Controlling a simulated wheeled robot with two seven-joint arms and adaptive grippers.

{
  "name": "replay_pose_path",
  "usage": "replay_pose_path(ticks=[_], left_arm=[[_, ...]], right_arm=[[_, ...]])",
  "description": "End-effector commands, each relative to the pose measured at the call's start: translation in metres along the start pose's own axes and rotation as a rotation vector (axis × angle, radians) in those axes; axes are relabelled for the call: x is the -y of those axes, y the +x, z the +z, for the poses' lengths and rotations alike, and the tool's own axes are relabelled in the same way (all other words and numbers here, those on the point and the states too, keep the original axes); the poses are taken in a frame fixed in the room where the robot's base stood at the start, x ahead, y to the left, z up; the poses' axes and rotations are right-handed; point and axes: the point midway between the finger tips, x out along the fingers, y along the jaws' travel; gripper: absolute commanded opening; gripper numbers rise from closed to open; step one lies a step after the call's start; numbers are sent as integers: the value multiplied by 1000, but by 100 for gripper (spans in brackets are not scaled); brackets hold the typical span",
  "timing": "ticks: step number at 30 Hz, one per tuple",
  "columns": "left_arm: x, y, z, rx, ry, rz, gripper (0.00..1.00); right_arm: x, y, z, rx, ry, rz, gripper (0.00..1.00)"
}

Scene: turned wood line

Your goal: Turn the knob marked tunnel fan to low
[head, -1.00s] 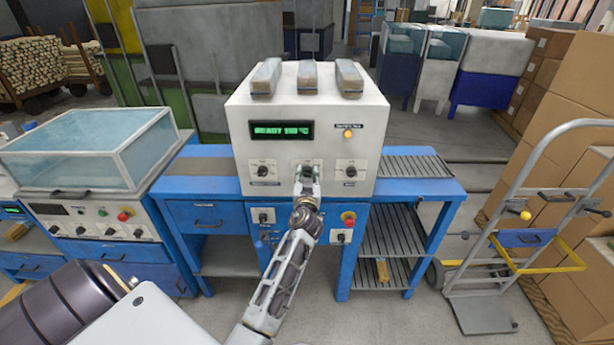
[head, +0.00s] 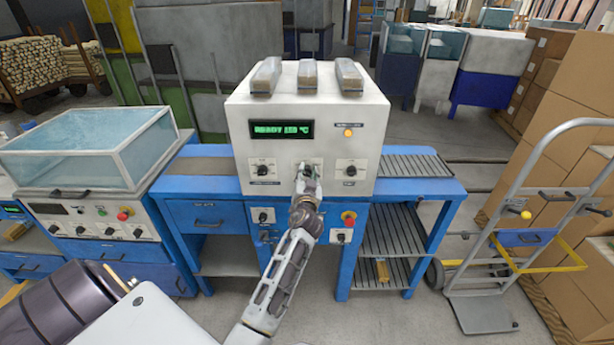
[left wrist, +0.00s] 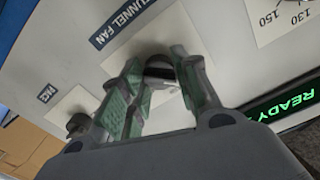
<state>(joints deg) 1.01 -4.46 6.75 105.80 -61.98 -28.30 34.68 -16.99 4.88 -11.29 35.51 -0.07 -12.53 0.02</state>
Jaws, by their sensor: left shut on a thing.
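The tunnel fan knob (left wrist: 160,70) is a dark knob on a white dial plate, in the middle of the row on the grey machine front. Its dark TUNNEL FAN label (left wrist: 122,22) shows in the left wrist view. My left gripper (head: 307,177) reaches up to it from below in the head view and hides most of it. In the left wrist view, the fingers of my left gripper (left wrist: 158,82) are closed on the knob from both sides. The dial marks around it are hidden, so I cannot tell its setting. My right gripper is not in view.
A left knob (head: 263,171) and a right knob (head: 350,170) flank it closely. A green display (head: 281,129) and amber lamp (head: 348,132) sit above. Below are more knobs and a red button (head: 348,217). A hand truck (head: 530,230) stands at right.

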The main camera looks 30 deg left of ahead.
Motion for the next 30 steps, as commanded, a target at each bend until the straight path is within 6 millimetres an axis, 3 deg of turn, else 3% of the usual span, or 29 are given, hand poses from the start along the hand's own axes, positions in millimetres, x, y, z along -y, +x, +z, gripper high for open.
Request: replay_pose_path(ticks=[13,30], left_arm=[[-1,0,-1,-2,364,1,7],[-2,0,-1,-2,749,1,7]], right_arm=[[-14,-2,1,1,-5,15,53],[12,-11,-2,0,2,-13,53]])
